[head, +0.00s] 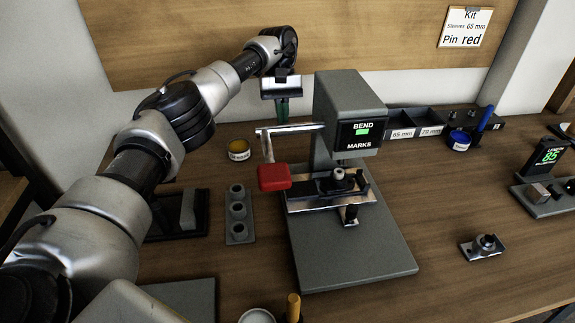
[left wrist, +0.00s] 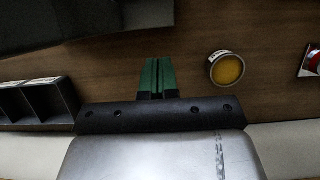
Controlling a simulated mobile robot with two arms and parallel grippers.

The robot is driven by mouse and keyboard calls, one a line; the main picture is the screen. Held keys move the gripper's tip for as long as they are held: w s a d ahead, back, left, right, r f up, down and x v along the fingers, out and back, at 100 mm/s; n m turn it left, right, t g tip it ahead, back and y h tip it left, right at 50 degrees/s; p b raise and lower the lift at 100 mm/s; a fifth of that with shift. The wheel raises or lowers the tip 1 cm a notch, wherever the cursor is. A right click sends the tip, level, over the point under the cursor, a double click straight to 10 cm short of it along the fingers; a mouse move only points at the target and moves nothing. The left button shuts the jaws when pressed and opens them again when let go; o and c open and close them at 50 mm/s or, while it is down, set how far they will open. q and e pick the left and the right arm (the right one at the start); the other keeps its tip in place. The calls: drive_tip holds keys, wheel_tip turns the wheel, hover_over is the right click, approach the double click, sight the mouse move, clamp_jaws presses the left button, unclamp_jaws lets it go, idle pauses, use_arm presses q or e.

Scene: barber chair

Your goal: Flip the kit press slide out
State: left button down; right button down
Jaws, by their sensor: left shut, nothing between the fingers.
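The kit press (head: 350,110) is a grey machine on a grey base plate, with a display reading "BEND MARKS" and a green light. Its slide (head: 325,197), a metal plate with a round knob, sits under the press head. A metal lever with a red handle (head: 274,178) sticks out on the press's left. My left gripper (head: 282,115) is behind and left of the press head, pointing down, with green fingers shut and empty. In the left wrist view the shut fingers (left wrist: 158,78) hang over bare wood. My right gripper is not in view.
A yellow pot (head: 238,149) stands left of the press. Labelled bins (head: 402,137) and a blue pot (head: 459,140) are at the back right. A grey holder with round sockets (head: 239,220) stands left of the base. A metal block (head: 483,248) lies right, with free table around it.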

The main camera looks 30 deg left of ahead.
use_arm(q)
drive_tip(key=shift+s, duration=0.1)
drive_tip(key=p+x, duration=0.1)
drive_tip(key=x, duration=0.8)
drive_tip(key=shift+s+d+f+p, duration=0.15)
drive_tip(key=shift+s+d+p, duration=0.25)
drive_tip(key=shift+s, duration=0.05)
drive_tip(key=shift+s+d+f+p, duration=0.2)
drive_tip(key=shift+s+d+p, duration=0.2)
drive_tip(key=shift+s, duration=0.05)
drive_tip(key=shift+s+d+f, duration=0.1)
drive_tip(key=shift+s+d, duration=0.45)
drive_tip(key=shift+s, duration=0.15)
drive_tip(key=shift+s+d+p, duration=0.4)
drive_tip(key=shift+s+d, duration=0.25)
drive_tip(key=shift+s, duration=0.2)
drive_tip(key=shift+s+d+p, duration=0.35)
drive_tip(key=shift+s+d, duration=0.25)
drive_tip(key=shift+s, duration=0.25)
drive_tip(key=b+v, duration=0.1)
drive_tip(key=v, duration=1)
